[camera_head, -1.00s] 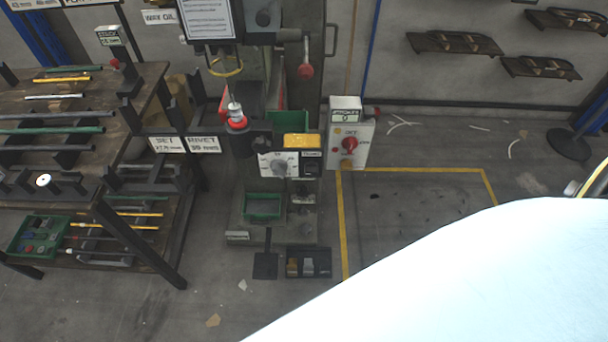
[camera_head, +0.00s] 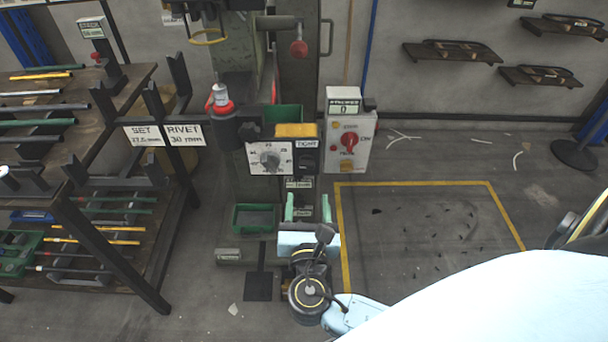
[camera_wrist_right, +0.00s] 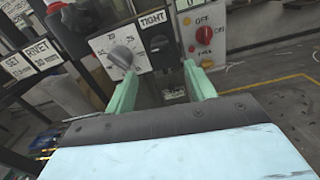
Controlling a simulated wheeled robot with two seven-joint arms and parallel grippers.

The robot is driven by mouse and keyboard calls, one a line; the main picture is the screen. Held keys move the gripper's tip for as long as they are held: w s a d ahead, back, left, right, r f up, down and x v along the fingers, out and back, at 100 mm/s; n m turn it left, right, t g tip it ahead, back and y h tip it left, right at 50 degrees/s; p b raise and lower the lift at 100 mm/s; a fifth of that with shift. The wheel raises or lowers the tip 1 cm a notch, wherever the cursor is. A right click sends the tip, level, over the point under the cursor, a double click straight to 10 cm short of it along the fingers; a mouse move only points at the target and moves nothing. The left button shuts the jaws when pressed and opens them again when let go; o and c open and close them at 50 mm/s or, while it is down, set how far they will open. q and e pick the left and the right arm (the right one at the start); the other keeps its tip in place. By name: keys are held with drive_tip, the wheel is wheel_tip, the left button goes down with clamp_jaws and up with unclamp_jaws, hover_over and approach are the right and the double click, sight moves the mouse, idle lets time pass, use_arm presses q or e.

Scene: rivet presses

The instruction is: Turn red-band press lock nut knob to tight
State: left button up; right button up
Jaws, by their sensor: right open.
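The press (camera_head: 237,60) stands in the middle of the head view, with a red band (camera_head: 223,107) on its dark post. On its front, a black lock nut knob (camera_head: 306,160) sits under a TIGHT label (camera_head: 306,144). The knob also shows in the right wrist view (camera_wrist_right: 159,45), ahead of the fingers; its exact pointer direction is unclear. A grey dial knob (camera_head: 269,159) on a white numbered plate is left of it. My right gripper (camera_head: 307,208) is open and empty below the black knob, its green fingers pointing toward the panel, apart from it. My left gripper is out of view.
A white box with a red switch (camera_head: 349,141) is just right of the panel. A green bin (camera_head: 254,219) sits left of my right gripper. A rack of rods (camera_head: 60,200) stands at the left. A yellow-marked floor area (camera_head: 430,230) at the right is mostly clear.

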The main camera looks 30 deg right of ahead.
sight(307, 168)
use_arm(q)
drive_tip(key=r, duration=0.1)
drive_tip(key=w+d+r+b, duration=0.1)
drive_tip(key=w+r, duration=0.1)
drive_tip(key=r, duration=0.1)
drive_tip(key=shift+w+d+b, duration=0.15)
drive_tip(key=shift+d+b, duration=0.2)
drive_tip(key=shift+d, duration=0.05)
use_arm(e)
drive_tip(key=x, duration=0.9)
drive_tip(key=shift+w+d, duration=0.25)
drive_tip(key=shift+w, duration=0.05)
drive_tip(key=shift+c, duration=0.3)
drive_tip(key=c, duration=0.9)
